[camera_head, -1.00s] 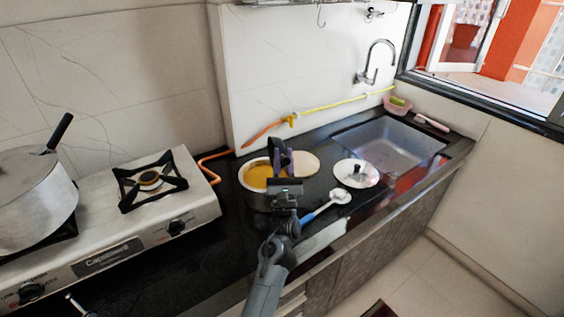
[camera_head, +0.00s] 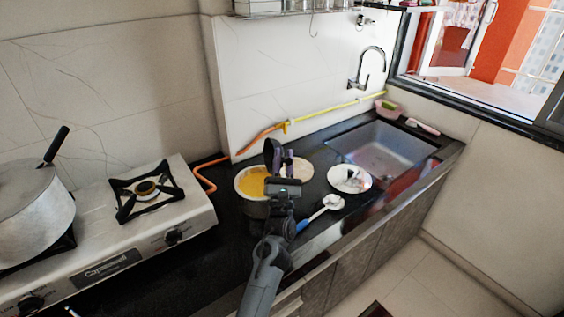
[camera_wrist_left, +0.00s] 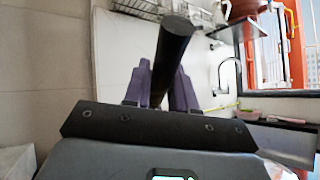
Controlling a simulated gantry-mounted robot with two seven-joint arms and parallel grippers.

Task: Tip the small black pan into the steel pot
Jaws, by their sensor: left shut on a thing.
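My left gripper (camera_head: 280,168) is shut on a black handle, which stands upright between its purple fingers in the left wrist view (camera_wrist_left: 174,50). In the head view the dark held piece (camera_head: 271,152) shows just above the fingers. The bowl of the small black pan cannot be made out in either view. A round steel pot (camera_head: 243,191) with yellow contents stands on the black counter, directly behind and left of my gripper, which hides part of its right side. I cannot tell whether the held piece touches the pot. My right gripper is not in view.
A two-burner stove (camera_head: 186,206) carries a large lidded silver pot (camera_head: 32,222) at the left. A pale round board (camera_head: 299,171), a white plate or lid (camera_head: 349,181) and a blue-handled spoon (camera_head: 318,213) lie right of the gripper. The sink (camera_head: 380,150) is further right.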

